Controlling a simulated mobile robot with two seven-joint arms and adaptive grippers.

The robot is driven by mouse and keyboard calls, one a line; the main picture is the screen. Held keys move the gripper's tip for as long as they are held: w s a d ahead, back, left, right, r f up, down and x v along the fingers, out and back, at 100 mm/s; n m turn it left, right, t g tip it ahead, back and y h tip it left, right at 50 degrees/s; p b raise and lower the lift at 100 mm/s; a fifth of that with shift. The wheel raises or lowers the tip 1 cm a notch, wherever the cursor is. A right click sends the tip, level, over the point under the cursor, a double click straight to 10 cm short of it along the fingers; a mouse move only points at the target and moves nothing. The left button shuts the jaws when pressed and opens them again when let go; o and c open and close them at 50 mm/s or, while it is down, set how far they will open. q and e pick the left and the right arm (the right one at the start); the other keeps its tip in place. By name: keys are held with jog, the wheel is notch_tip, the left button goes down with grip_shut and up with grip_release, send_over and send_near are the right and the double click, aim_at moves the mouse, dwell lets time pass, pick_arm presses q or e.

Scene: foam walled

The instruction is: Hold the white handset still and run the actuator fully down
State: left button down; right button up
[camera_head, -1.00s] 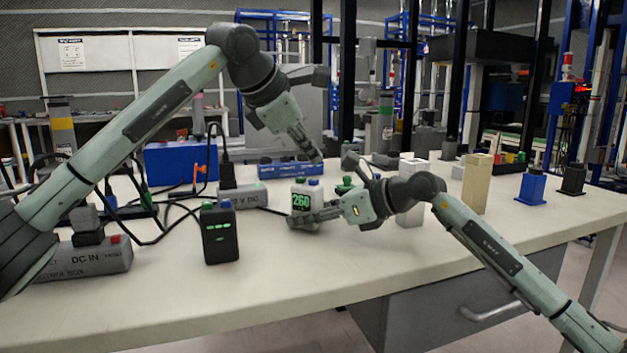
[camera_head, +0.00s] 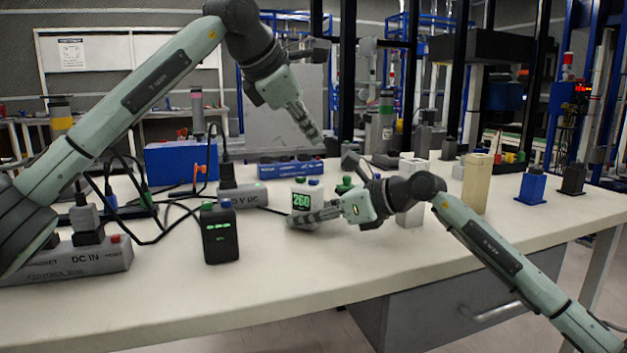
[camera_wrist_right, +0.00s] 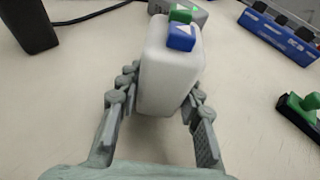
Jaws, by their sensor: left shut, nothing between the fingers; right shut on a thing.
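The white handset (camera_head: 301,196) stands upright on the table. Its green display reads 260, and a green and a blue button sit on top. It also shows in the right wrist view (camera_wrist_right: 170,70), buttons facing up. My right gripper (camera_head: 308,216) is shut on the handset, with a finger along each side in the right wrist view (camera_wrist_right: 157,95). My left gripper (camera_head: 316,138) is shut and empty, in the air above the handset, clear of its buttons. I cannot tell which thing is the actuator.
A black handset (camera_head: 220,240) with a green display stands left of the white one. A white block (camera_head: 411,168) and beige column (camera_head: 476,185) stand right. The front table strip is clear.

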jog(key=o, duration=1.3)
jog(key=shift+o, duration=0.2)
jog(key=shift+d, duration=0.1)
